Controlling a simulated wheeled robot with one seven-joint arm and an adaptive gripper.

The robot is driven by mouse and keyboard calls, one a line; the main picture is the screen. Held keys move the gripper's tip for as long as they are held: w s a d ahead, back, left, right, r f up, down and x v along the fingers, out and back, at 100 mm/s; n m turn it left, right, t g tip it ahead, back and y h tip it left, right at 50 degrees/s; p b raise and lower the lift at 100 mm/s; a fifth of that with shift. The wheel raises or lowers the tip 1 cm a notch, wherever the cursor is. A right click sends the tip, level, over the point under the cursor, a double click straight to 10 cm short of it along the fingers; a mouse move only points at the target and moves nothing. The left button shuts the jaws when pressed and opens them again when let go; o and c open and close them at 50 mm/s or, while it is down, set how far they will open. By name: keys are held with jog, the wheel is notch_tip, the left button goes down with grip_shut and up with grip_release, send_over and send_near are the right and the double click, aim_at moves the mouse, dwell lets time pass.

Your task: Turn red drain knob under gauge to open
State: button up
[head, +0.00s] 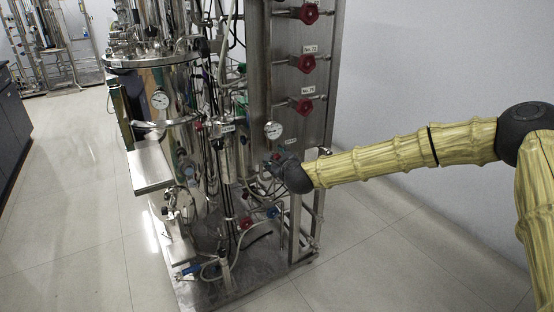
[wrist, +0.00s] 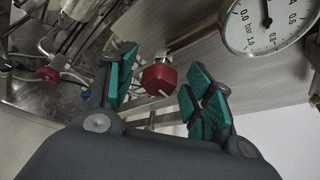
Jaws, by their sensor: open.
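The red drain knob (wrist: 159,78) shows in the wrist view, on a metal stem below the gauge. The pressure gauge (wrist: 265,22) is at the upper right of that view and also shows in the head view (head: 273,130). My gripper (wrist: 160,92) is open, its green-padded fingers on the left and right of the knob in the picture. The knob appears between and beyond the fingertips; I see no contact. In the head view my gripper (head: 278,165) is just below the gauge and the knob is largely hidden by it.
Several red knobs, one of them a red valve knob (head: 304,106), stand on the steel panel (head: 285,80) above. Another red knob (wrist: 47,74) and a blue knob (head: 272,213) sit among pipes. The steel vessel (head: 185,110) stands left. Floor at the right is clear.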

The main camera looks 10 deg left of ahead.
jog(key=shift+w+a+f, duration=0.1)
jog(key=shift+w+a, duration=0.05)
jog(key=shift+w, duration=0.25)
jog(key=c, duration=1)
